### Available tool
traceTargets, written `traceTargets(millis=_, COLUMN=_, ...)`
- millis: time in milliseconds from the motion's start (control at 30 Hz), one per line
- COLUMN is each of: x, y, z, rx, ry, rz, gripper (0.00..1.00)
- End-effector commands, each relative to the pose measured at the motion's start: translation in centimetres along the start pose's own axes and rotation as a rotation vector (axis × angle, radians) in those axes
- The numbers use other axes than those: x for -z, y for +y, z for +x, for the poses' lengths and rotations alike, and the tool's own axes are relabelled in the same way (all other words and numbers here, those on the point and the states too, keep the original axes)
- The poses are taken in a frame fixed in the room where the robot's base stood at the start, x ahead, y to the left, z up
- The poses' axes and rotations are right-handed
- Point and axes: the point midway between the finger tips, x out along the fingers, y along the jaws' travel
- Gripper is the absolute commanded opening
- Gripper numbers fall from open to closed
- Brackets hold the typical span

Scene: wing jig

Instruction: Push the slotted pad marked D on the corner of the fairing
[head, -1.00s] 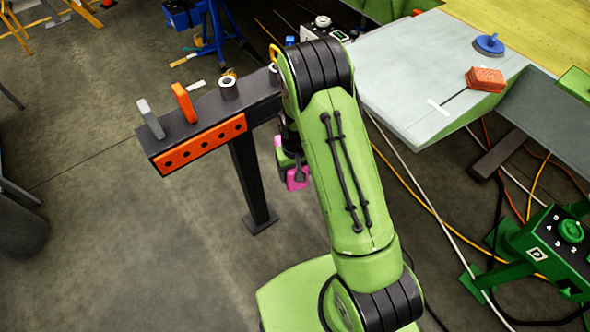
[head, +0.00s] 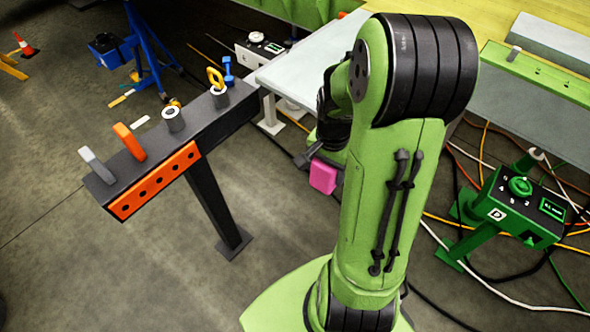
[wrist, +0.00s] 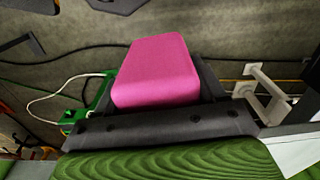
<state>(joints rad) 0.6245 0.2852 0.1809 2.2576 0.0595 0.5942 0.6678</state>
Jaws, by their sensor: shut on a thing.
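My gripper (head: 316,158) is shut on a pink block-shaped pad (head: 322,177), held out to the left of my arm above the floor. In the wrist view the pad (wrist: 157,68) sits between the dark fingers, its smooth pink faces showing. I see no slot or letter D on it; its other sides are hidden. A pale grey panel (head: 299,74), which may be the fairing, lies behind my arm. My arm hides much of it, and the pad is apart from its near edge.
A dark rack (head: 197,136) with an orange front and several upright items stands at left. A white-topped instrument box (head: 258,44) is behind the rack.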

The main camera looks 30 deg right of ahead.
Motion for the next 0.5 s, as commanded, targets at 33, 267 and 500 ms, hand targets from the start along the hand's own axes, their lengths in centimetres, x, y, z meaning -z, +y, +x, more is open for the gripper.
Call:
traceTargets(millis=33, x=0.1, y=0.8, z=-0.5, rx=-0.002, ry=0.004, rz=0.043, gripper=0.33)
traceTargets(millis=267, x=1.1, y=1.4, z=-0.8, rx=-0.008, ry=0.005, rz=0.083, gripper=0.33)
traceTargets(millis=500, x=3.9, y=1.6, z=-0.8, rx=-0.007, ry=0.005, rz=0.081, gripper=0.33)
